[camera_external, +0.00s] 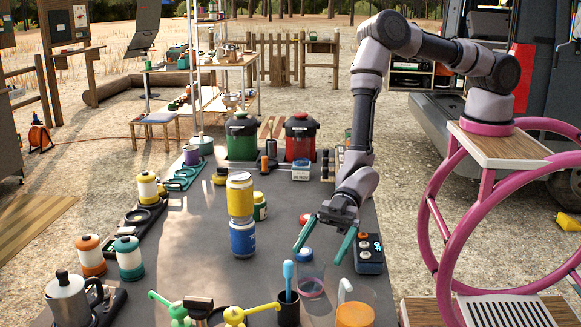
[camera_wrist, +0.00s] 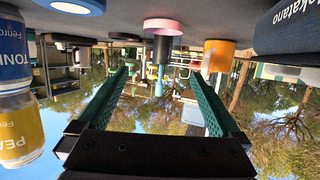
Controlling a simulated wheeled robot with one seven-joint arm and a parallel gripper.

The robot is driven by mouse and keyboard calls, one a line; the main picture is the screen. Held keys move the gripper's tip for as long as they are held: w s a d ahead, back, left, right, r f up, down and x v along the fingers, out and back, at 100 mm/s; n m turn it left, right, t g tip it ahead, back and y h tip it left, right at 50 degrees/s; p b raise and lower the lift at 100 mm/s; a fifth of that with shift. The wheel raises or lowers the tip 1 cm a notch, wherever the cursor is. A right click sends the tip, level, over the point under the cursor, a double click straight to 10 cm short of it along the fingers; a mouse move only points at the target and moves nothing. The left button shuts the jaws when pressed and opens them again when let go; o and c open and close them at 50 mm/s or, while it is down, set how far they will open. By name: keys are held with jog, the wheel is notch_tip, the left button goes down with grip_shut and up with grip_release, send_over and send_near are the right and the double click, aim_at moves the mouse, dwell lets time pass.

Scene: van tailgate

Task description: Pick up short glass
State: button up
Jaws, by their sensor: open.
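The short glass (camera_external: 311,282) is clear with a pinkish-red bottom. It stands upright on the dark table in front of my gripper in the external view. In the upside-down wrist view its pink base (camera_wrist: 163,26) shows near the top middle, ahead of and between the fingers. My gripper (camera_external: 316,257) has two teal fingers spread wide, angled down towards the glass. The wrist view shows nothing held between the fingers (camera_wrist: 160,76). The glass appears to be just beyond the fingertips; the exact gap is hard to tell.
A black cup (camera_external: 288,310) with a blue-headed tool and an orange mug (camera_external: 355,315) stand close in front of the glass. A dark button box (camera_external: 369,254) is right of the fingers. Stacked yellow and blue cans (camera_external: 241,215) stand left.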

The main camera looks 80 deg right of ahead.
aim_at(305, 275)
jog(key=x, duration=0.5)
jog(key=c, duration=1.3)
jog(key=shift+r, duration=0.1)
jog(key=shift+c, duration=0.2)
